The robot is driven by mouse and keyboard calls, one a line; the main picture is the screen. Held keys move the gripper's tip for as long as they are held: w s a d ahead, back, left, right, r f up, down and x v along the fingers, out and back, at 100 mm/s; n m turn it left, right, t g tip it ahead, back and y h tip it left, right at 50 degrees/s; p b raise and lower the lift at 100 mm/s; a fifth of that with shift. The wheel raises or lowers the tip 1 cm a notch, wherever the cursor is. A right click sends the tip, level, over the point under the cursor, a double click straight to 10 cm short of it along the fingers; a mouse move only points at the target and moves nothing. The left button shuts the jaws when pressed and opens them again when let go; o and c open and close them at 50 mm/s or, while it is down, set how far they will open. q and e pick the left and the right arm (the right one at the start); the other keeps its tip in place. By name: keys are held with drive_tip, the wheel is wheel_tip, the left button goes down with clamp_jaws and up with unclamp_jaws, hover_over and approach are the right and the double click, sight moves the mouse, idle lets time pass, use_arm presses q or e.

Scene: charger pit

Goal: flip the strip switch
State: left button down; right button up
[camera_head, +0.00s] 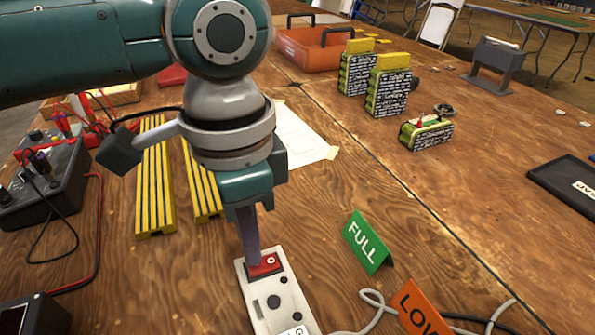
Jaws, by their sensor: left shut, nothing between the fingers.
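The power strip (283,311) is a pale bar with dark round sockets, lying on the wooden table at the bottom middle of the head view. Its red switch (268,266) sits at the strip's far end. My left gripper (251,258) points down with its fingers shut and empty. The fingertips are at the red switch and seem to touch it or hover just above it. They hide part of the switch, so I cannot tell which way it is tipped. The near end of the strip runs out of the picture. My right gripper is not in view.
A green FULL sign (366,243) and an orange LOW sign (421,311) stand right of the strip, near a grey cable (378,312). Yellow-black rails (155,180) lie at left. Battery packs (387,92) and an orange toolbox (312,54) stand farther back. A dark tray (560,181) lies right.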

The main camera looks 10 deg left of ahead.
use_arm(q)
drive_tip(key=shift+f+b, duration=0.5)
drive_tip(key=shift+f, duration=0.45)
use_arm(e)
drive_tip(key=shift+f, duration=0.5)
use_arm(q)
drive_tip(key=shift+r, duration=0.1)
wheel_tip(320, 180, up, 7)
drive_tip(key=p, duration=0.8)
drive_tip(key=shift+p, duration=0.4)
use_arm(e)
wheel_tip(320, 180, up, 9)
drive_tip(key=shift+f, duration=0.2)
